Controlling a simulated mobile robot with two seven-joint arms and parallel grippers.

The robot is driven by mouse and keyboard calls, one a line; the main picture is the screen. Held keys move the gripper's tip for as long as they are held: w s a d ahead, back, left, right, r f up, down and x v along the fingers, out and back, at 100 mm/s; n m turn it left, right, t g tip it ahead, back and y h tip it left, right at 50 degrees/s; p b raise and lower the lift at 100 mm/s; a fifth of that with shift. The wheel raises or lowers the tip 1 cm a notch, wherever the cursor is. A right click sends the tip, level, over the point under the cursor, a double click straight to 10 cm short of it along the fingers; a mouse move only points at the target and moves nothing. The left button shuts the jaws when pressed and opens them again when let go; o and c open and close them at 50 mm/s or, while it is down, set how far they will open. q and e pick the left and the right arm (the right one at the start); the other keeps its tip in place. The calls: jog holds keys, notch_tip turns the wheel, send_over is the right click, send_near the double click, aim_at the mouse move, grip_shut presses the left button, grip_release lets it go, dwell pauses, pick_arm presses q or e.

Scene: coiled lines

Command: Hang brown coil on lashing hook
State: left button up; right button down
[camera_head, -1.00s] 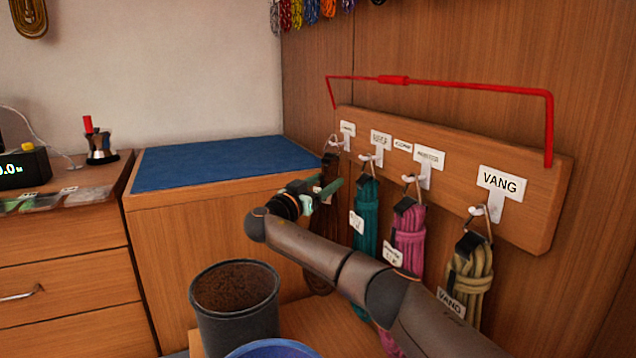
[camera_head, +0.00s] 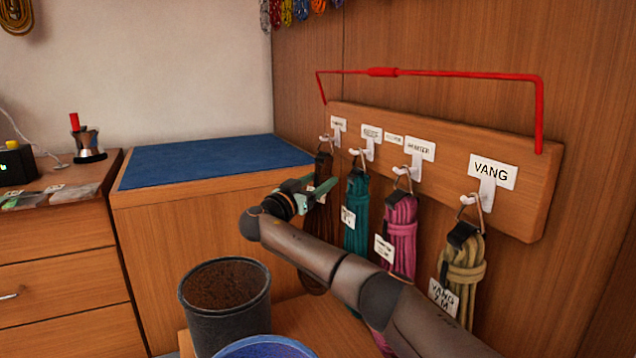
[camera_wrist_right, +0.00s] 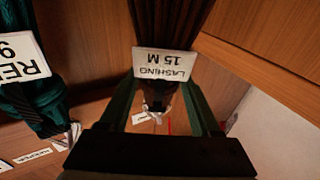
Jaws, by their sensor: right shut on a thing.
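The brown coil (camera_head: 322,222) is upright at the left end of the wooden hook board, partly hidden by my right gripper. Its white LASHING 15 M tag (camera_wrist_right: 163,64) reads upside down in the right wrist view. The leftmost white hook (camera_head: 324,138) is just above the coil, under a small label too small to read. The coil's top loop is right at this hook; I cannot tell whether it is over the hook tip. My right gripper (camera_head: 322,187) is shut on the brown coil near its top. My left gripper is not in view.
Teal (camera_head: 357,215), pink (camera_head: 401,235) and tan (camera_head: 463,270) coils hang close by on the right. A red bar (camera_head: 440,75) spans above the board (camera_head: 440,165). A dark pot (camera_head: 226,310) and blue bowl (camera_head: 265,348) stand below. A blue-topped cabinet (camera_head: 210,160) is left.

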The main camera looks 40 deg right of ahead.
jog(key=shift+s, duration=0.1)
grip_release()
jog(key=shift+f, duration=0.15)
